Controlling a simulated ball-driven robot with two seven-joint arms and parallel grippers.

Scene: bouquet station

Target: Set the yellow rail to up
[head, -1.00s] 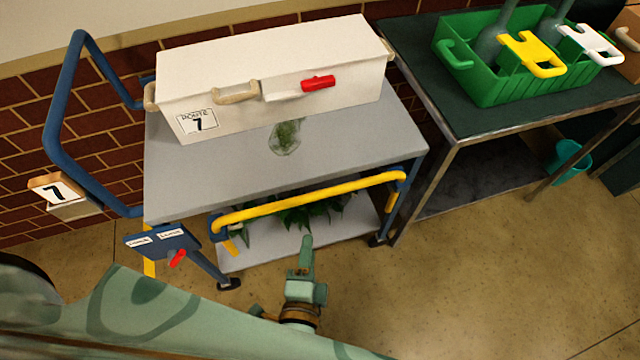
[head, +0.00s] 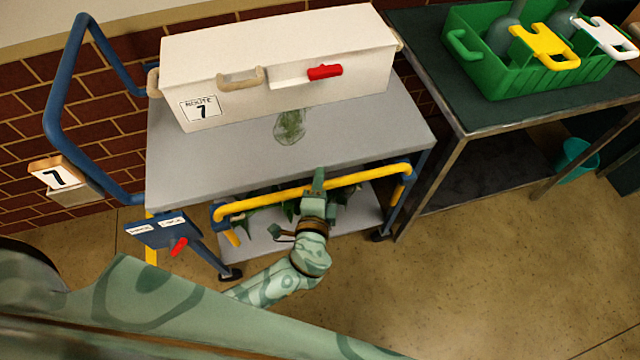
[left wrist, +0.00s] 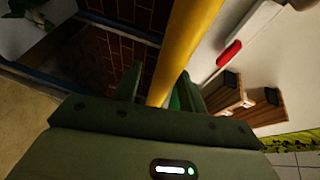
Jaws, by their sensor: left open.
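The yellow rail (head: 256,200) runs along the front of the grey cart (head: 240,165), just below the level of its top. It also crosses the left wrist view (left wrist: 186,45) from the top down to my fingers. My left gripper (head: 319,180) is at the middle of the rail. In the left wrist view, its open fingers (left wrist: 158,92) stand on either side of the rail. Whether they touch it I cannot tell. My right gripper does not show.
A white box (head: 270,70) with a red handle (head: 325,72) and a glass vase (head: 289,126) stand on the cart. A blue panel with a red lever (head: 179,246) is at the cart's left corner. A green crate (head: 490,75) sits on the right table. Floor ahead is clear.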

